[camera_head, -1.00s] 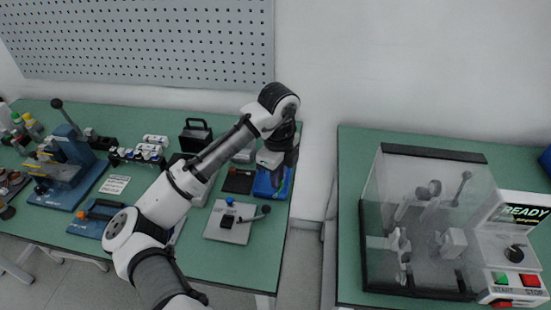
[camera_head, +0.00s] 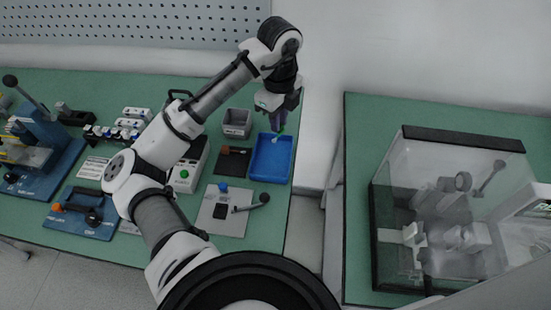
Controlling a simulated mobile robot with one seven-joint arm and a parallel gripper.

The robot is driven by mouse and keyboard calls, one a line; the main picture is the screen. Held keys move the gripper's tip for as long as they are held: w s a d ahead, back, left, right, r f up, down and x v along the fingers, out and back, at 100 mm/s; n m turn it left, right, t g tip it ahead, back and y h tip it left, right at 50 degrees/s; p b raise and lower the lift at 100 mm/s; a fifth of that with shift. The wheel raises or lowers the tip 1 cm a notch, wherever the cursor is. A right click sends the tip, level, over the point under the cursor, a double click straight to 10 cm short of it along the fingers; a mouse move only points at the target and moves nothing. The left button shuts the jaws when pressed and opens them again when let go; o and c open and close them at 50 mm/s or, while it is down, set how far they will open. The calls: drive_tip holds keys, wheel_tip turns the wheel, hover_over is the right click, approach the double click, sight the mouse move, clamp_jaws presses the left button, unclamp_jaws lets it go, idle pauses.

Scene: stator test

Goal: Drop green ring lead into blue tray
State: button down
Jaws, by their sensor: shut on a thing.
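The blue tray (camera_head: 281,174) lies at the right end of the left green bench, and most of its floor shows bare. My gripper (camera_head: 279,124) points down over the tray's far edge. It is shut on the green ring lead (camera_head: 281,130), of which only a small green bit shows at the fingertips. A small pale piece shows just below the fingertips over the tray; I cannot tell whether it is part of the lead or touches the tray. The lead's ring shape is too small to make out.
A grey bin (camera_head: 237,123) and a dark mat (camera_head: 234,160) stand left of the tray. A plate with a lever (camera_head: 224,212) lies in front. A clear-covered tester (camera_head: 440,215) stands on the right bench, across a gap. A pegboard wall is behind.

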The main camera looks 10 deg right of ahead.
drive_tip(key=shift+f+b, duration=1.25)
drive_tip(key=shift+f, duration=0.7)
drive_tip(key=c, duration=1.3)
unclamp_jaws()
drive_tip(key=shift+r, duration=0.1)
wheel_tip(320, 180, up, 14)
drive_tip(key=shift+f+b, duration=0.1)
drive_tip(key=shift+b, duration=0.4)
drive_tip(key=shift+f, duration=0.1)
